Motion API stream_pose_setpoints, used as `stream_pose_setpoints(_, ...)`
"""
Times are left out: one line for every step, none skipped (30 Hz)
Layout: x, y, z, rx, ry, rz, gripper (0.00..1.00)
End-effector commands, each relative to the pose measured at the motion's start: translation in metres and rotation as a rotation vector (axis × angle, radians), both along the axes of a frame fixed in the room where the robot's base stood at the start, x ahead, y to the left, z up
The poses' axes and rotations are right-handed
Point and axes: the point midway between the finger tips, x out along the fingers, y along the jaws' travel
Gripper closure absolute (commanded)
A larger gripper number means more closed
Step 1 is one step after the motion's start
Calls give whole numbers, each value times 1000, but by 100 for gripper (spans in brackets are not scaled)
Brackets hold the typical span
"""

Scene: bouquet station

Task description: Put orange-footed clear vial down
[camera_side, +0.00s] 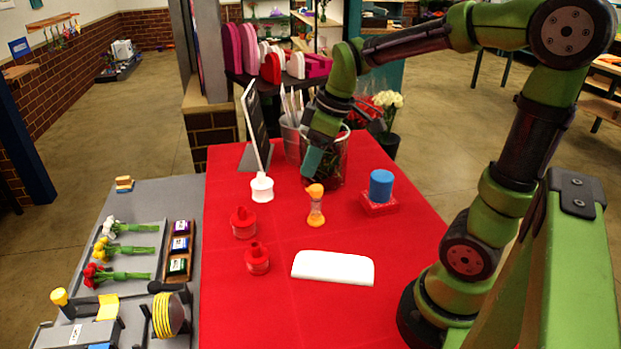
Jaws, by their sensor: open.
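The orange-footed clear vial (316,205) stands upright on the red tabletop (290,310), with an orange foot, a clear middle and an orange top. My gripper (313,164) is open, with a teal finger showing just above and behind the vial's top in the picture. Nothing shows between its fingers, though the far finger is mostly hidden. I cannot tell from this one view how near the fingers are to the vial's top.
A mesh bin (338,165) stands right behind my gripper. A blue cylinder (381,186) on a red block is to the right. A white bottle (262,188) and two red bottles (243,223) are left. A white bar (333,267) lies in front.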

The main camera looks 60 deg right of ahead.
Motion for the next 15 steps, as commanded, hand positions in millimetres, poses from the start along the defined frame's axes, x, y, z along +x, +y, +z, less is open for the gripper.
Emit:
stream_pose_setpoints(-14, 19, 12, 38, -49, -84, 41)
stream_pose_setpoints(-21, 29, 17, 68, -74, -145, 41)
stream_pose_setpoints(-31, 41, 22, 107, -102, -220, 41)
stream_pose_setpoints(-38, 49, 25, 138, -121, -275, 41)
stream_pose_setpoints(-45, 56, 27, 168, -140, -325, 41)
stream_pose_setpoints(-53, 65, 29, 208, -159, -388, 41)
stream_pose_setpoints(-59, 70, 30, 236, -174, -430, 41)
stream_pose_setpoints(-64, 75, 31, 262, -185, -469, 41)
stream_pose_setpoints(-70, 80, 32, 295, -197, -513, 41)
stream_pose_setpoints(-74, 83, 31, 316, -205, -542, 41)
stream_pose_setpoints(-77, 85, 32, 335, -211, -566, 41)
stream_pose_setpoints(-80, 88, 32, 354, -217, -591, 41)
stream_pose_setpoints(-82, 89, 31, 365, -220, -607, 41)
stream_pose_setpoints(-83, 90, 32, 373, -222, -618, 41)
stream_pose_setpoints(-84, 91, 31, 381, -223, -629, 41)
